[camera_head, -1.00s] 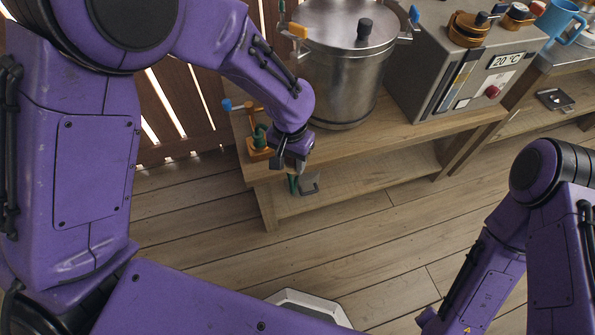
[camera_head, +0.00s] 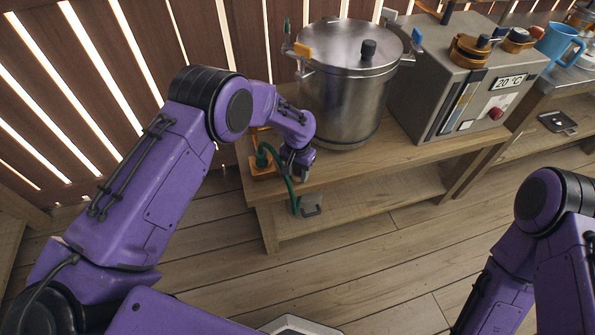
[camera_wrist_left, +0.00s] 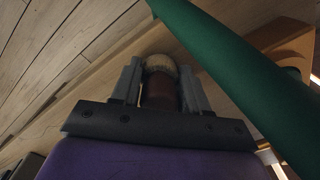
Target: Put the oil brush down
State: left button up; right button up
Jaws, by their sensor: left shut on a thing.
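My left gripper (camera_head: 301,172) is at the front left edge of the wooden bench, just right of an orange fitting. In the left wrist view, the left gripper (camera_wrist_left: 160,78) is shut on the oil brush (camera_wrist_left: 161,92). The brush shows as a brown cylinder with a pale beige end between the two grey fingers. In the head view the brush is too small and hidden to make out. My right gripper is out of view; only its arm shows at the right.
A steel pot (camera_head: 345,98) stands on the bench (camera_head: 400,160) behind my left gripper. A grey control box (camera_head: 455,85) stands right of it. The orange fitting (camera_head: 262,168) carries a green hose (camera_head: 291,190), which crosses close in the left wrist view (camera_wrist_left: 245,75). A lower shelf (camera_head: 360,200) runs underneath.

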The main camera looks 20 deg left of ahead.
pick_arm(q)
jog(key=shift+f, duration=0.1)
jog(key=shift+f, duration=0.15)
jog(key=o, duration=0.9)
jog(key=shift+o, duration=0.2)
jog(key=shift+r, duration=0.6)
notch_tip(320, 180, up, 11)
jog(key=shift+r, duration=0.15)
